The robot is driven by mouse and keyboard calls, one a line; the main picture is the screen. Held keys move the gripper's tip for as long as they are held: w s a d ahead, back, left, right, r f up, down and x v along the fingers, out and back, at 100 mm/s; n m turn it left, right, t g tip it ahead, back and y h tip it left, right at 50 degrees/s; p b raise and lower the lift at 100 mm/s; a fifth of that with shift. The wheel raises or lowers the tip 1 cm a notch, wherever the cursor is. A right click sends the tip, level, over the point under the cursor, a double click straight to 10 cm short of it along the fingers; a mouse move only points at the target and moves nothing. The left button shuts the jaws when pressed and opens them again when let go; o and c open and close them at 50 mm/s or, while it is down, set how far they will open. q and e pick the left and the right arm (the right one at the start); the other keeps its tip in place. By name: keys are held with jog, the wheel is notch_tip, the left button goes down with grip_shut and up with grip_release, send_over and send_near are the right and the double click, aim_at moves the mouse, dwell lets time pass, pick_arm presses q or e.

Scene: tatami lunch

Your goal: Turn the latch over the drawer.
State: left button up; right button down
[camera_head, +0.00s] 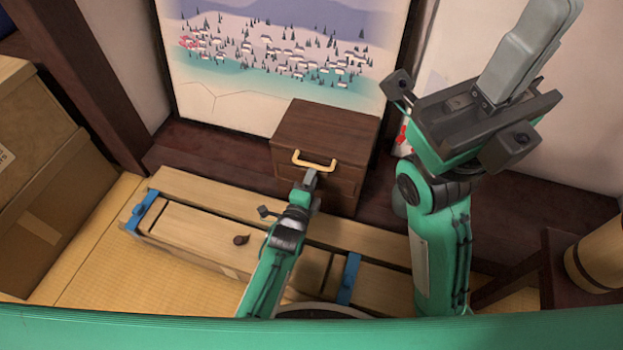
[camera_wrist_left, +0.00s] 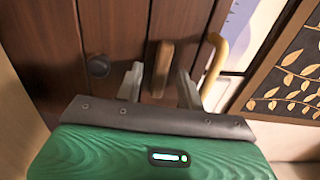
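A small dark wooden cabinet (camera_head: 322,135) stands against the back wall, with a pale curved handle (camera_head: 314,161) at its upper front edge. In the left wrist view the latch (camera_wrist_left: 163,66), a brown wooden bar, lies against the dark front (camera_wrist_left: 112,25). A round dark knob (camera_wrist_left: 98,67) is left of it. My left gripper (camera_head: 311,180) is at the cabinet front, below the handle; its open fingers (camera_wrist_left: 160,78) are on either side of the latch. Contact is unclear. In the head view the gripper hides the latch. My right gripper (camera_head: 530,48) is raised at the upper right, away from the cabinet; its finger gap is unclear.
The curved handle (camera_wrist_left: 214,62) is close to the right finger in the wrist view. A long pale wooden case (camera_head: 200,236) with blue clips lies before the cabinet. Cardboard boxes (camera_head: 45,190) are at left. A wooden stool (camera_head: 560,270) with a cylindrical container (camera_head: 598,255) is at right.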

pick_arm(q)
grip_shut()
